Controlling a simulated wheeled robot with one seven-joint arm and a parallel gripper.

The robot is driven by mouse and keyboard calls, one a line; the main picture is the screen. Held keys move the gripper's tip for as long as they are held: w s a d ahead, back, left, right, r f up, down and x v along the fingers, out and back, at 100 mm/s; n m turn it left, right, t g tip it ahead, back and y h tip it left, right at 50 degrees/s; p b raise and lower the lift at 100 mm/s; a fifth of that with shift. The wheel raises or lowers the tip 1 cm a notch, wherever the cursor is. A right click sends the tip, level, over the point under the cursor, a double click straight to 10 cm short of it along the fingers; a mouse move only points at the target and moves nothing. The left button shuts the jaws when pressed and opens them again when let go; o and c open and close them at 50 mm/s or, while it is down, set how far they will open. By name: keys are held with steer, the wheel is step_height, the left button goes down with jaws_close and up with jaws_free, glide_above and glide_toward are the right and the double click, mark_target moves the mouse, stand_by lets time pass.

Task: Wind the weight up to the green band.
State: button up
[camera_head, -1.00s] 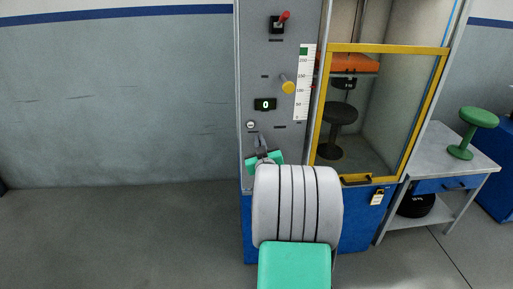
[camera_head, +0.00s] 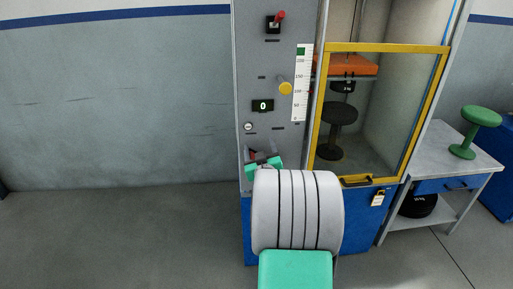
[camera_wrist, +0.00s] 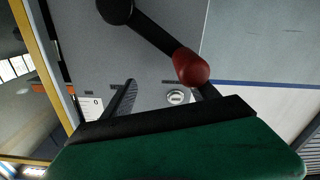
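The orange weight (camera_head: 346,65) hangs high in the cabinet, above a dark round stool. The white scale (camera_head: 302,85) stands on the grey panel, with the green band (camera_head: 301,50) at its top. The crank shows in the wrist view as a black arm (camera_wrist: 150,32) with a red knob (camera_wrist: 190,67). My gripper (camera_wrist: 160,76) is open, its dark fingers apart. The knob overlaps the right finger's tip; I cannot tell if they touch. In the head view my gripper (camera_head: 263,160) is at the lower panel, and my arm hides part of the crank area.
A yellow-framed guard (camera_head: 388,47) covers the cabinet front. A table (camera_head: 428,152) with a green stool (camera_head: 472,130) stands at right. The floor at left is clear.

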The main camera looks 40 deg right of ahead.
steer(key=b+v, duration=0.1)
steer(key=v, duration=0.8)
stand_by(0.4)
steer(key=shift+b, duration=0.45)
steer(key=shift+s+r, duration=0.1)
steer(key=shift+s, duration=0.05)
steer(key=v, duration=0.7)
steer(key=shift+s+a+b, duration=0.2)
steer(key=shift+a+b, duration=0.05)
steer(key=shift+b, duration=0.05)
